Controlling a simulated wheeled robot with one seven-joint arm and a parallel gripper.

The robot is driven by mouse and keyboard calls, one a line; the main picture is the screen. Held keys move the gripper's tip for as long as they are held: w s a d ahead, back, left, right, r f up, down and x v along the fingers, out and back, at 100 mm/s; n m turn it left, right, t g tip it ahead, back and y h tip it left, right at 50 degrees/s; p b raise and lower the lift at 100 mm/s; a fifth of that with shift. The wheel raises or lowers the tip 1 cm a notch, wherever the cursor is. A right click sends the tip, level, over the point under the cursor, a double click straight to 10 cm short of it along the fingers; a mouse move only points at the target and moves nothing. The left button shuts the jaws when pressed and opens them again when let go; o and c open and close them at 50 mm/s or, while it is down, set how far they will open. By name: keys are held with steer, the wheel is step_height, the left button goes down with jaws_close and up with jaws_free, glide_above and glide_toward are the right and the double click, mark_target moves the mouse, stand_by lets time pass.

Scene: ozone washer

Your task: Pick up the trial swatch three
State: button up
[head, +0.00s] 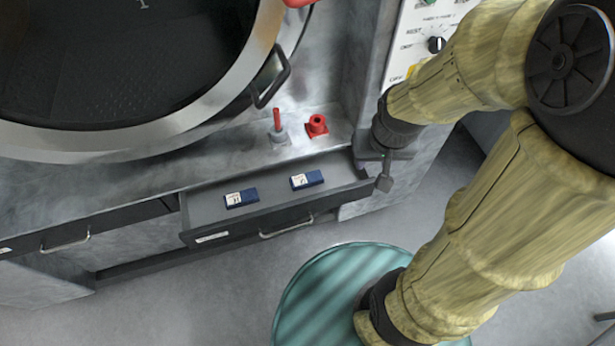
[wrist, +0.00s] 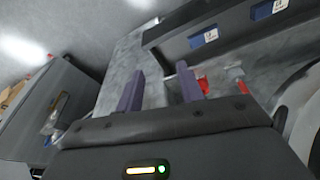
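Two dark blue swatches with white and orange labels lie apart in the open grey drawer (head: 208,212). The left swatch (head: 241,197) is near the drawer's middle left, and the right swatch (head: 307,179) is nearer my arm. The label marks are too small to tell which is swatch three. In the wrist view they show at the upper right, one nearer (wrist: 204,38) and one farther (wrist: 268,9). My gripper (head: 384,177) is by the drawer's right end, apart from both swatches. In the wrist view its two purple fingers (wrist: 160,88) stand apart with nothing between them.
The large round washer door (head: 262,60) has a black handle (head: 271,77). Another drawer (head: 100,226) is at left. A teal round surface (head: 320,285) is in front.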

steer(key=o, duration=0.4)
steer(key=shift+c, duration=0.2)
steer(key=o, duration=0.3)
steer(key=shift+w+a+f, duration=0.1)
steer(key=shift+w+a, duration=0.15)
steer(key=shift+w, duration=0.05)
steer(key=o, duration=0.6)
steer(key=shift+n+g+y, duration=0.3)
steer(key=shift+n, duration=0.4)
steer(key=w+a+f, duration=0.2)
steer(key=w+a, duration=0.1)
steer(key=w+a+f, duration=0.1)
steer(key=shift+w+a, duration=0.2)
steer(key=shift+w, duration=0.15)
steer(key=shift+n+g, duration=0.3)
steer(key=shift+n, duration=0.6)
steer(key=w+a+f, duration=0.1)
steer(key=a, duration=0.1)
steer(key=w+a+f, duration=0.2)
steer(key=a, duration=0.1)
steer(key=w+a+f, duration=0.2)
steer(key=shift+a+f, duration=0.15)
steer(key=shift+a, duration=0.15)
steer(key=shift+f, duration=0.1)
glide_above(308, 180)
step_height(308, 180, down, 12)
steer(key=shift+d+r, duration=0.15)
